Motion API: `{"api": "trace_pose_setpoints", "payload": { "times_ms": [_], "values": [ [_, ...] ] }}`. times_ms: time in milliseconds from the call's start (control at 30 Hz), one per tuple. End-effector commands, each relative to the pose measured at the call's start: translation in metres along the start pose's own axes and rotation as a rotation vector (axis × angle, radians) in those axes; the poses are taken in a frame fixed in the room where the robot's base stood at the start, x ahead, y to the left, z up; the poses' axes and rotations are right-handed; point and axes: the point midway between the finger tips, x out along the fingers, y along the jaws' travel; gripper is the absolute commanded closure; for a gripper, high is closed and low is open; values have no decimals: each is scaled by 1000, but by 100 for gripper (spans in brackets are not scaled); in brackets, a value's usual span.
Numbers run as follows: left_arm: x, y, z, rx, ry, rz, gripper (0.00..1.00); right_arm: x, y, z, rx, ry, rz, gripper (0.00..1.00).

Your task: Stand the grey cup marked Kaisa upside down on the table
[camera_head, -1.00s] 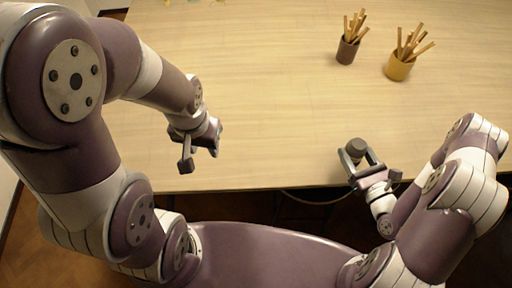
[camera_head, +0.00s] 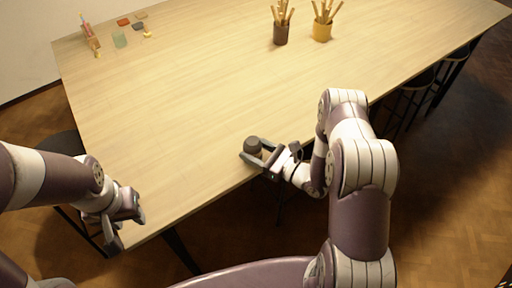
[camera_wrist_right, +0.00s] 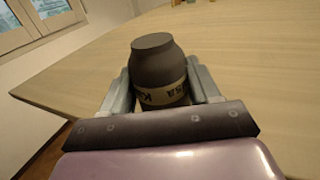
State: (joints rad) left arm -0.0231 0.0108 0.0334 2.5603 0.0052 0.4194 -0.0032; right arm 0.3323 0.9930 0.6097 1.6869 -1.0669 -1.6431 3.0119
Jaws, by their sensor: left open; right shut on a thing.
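The grey cup (camera_head: 253,145) is between the fingers of my right gripper (camera_head: 257,152), near the table's front edge. In the right wrist view the cup (camera_wrist_right: 152,62) shows a flat, closed end on top and a pale band with dark lettering, partly hidden. The letters look upside down and seem to fit Kaisa. My right gripper (camera_wrist_right: 160,90) is shut on the cup's sides. I cannot tell whether its lower rim touches the table (camera_head: 180,120). My left gripper (camera_head: 127,231) is open and empty at the table's near left corner.
A brown pot (camera_head: 281,36) and a yellow pot (camera_head: 322,32) with wooden sticks stand at the back. The table's middle is clear. Dark stools (camera_head: 413,80) stand along the right side.

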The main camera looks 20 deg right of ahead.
Motion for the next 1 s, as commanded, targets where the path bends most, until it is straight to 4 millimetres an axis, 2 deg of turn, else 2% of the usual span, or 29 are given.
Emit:
{"api": "trace_pose_setpoints", "payload": {
  "times_ms": [633, 667, 733, 1000],
  "values": [
    [4, 0, 0, 0, 0, 0, 57, 0, 0, -5, -1, -1, -1, 66],
    [3, 0, 0, 0, 0, 0, 57, 0, 0, -4, -1, -1, -1, 32],
    [3, 0, 0, 0, 0, 0, 57, 0, 0, -4, -1, -1, -1, 9],
    [3, 0, 0, 0, 0, 0, 57, -1, 0, -4, 0, 0, -1, 9]
  ]
}}
